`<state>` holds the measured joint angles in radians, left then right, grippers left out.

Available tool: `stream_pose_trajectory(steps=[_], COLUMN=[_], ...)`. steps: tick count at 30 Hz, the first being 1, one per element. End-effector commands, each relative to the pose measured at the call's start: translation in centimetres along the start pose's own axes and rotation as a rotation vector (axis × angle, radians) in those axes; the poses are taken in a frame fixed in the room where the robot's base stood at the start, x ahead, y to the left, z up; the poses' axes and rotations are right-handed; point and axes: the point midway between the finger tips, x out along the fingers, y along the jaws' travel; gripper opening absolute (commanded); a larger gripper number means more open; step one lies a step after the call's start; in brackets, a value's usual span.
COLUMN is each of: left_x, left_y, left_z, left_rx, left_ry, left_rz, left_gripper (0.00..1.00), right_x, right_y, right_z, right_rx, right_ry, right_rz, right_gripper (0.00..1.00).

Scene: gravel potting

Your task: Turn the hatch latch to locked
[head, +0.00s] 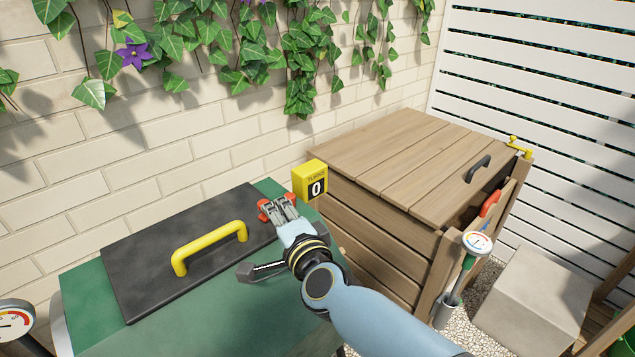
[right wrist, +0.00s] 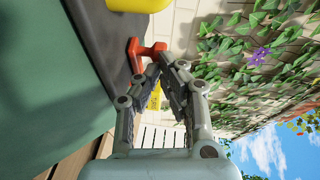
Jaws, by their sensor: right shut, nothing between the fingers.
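The red hatch latch (head: 263,210) sits at the right edge of the black hatch lid (head: 135,270), on a green body (head: 85,296). In the head view my right gripper (head: 277,200) covers the middle of the latch, and red shows on both sides. In the right wrist view the latch (right wrist: 135,58) is beside the fingertips of my right gripper (right wrist: 165,65). The fingers are shut with nothing between them. I cannot tell if they touch the latch. The lid lies flat and has a yellow handle (head: 210,247). My left gripper is not in view.
A yellow turns counter (head: 310,181) reading 0 stands just beyond the gripper. A wooden bin (head: 385,150) with a dark handle is to the right. An ivy-covered brick wall (head: 160,130) closes the back.

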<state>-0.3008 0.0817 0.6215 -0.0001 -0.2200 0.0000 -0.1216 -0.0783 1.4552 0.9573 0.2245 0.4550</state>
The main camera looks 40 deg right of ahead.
Motion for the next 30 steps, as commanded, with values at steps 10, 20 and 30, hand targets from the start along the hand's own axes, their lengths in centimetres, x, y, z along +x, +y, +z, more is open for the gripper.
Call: stream_pose_trajectory(steps=[10,20,30], left_x=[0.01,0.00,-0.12], left_y=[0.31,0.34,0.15], left_z=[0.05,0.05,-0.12], left_rx=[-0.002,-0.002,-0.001], left_ry=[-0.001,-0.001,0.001], left_rz=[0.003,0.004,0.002], left_gripper=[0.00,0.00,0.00], right_x=[0.45,0.51,0.48], right_y=[0.19,0.14,0.02], right_z=[0.64,0.69,0.70], right_rx=[-0.001,-0.001,-0.001], right_ry=[0.008,0.007,0.007], right_rz=[0.002,0.002,0.002], right_gripper=[0.00,0.00,0.00])
